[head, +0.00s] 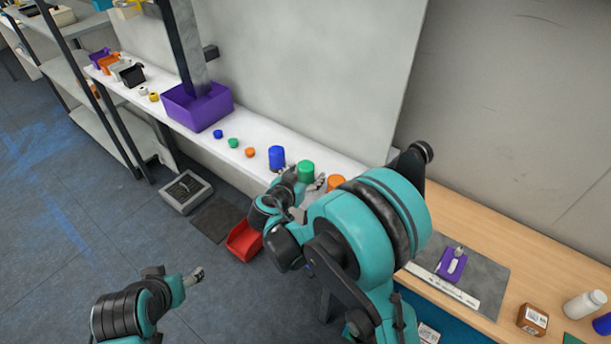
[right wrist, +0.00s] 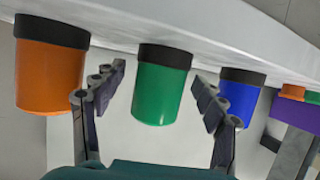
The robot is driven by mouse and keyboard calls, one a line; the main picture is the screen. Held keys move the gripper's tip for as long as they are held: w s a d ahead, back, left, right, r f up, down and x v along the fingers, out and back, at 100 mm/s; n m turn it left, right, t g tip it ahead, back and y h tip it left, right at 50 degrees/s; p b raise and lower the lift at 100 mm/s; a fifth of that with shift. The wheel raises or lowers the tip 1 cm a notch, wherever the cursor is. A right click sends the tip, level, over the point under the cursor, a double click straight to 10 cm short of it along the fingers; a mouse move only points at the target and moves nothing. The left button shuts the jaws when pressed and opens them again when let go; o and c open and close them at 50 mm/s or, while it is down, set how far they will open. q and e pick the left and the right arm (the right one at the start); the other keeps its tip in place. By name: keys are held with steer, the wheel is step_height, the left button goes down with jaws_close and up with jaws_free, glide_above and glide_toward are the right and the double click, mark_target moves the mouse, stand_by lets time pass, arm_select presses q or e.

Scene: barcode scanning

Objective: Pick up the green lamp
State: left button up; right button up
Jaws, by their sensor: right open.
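The green lamp (head: 305,170) stands on the white shelf between a blue lamp (head: 277,157) and an orange lamp (head: 336,182). My right gripper (head: 304,186) is open at the green lamp in the head view. In the right wrist view, which looks upside down, the green lamp (right wrist: 161,88) shows between the spread fingers of the right gripper (right wrist: 160,92), with visible gaps on both sides. The lamp's dark base rests on the shelf. My left gripper (head: 194,276) is over the floor, away from the lamps; its jaws are too small to read.
A purple bin (head: 198,106) stands farther left. A red bin (head: 244,241) is below the shelf. A scanner (head: 452,264) lies on the wooden table at right.

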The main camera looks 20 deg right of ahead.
steer(key=c, duration=1.3)
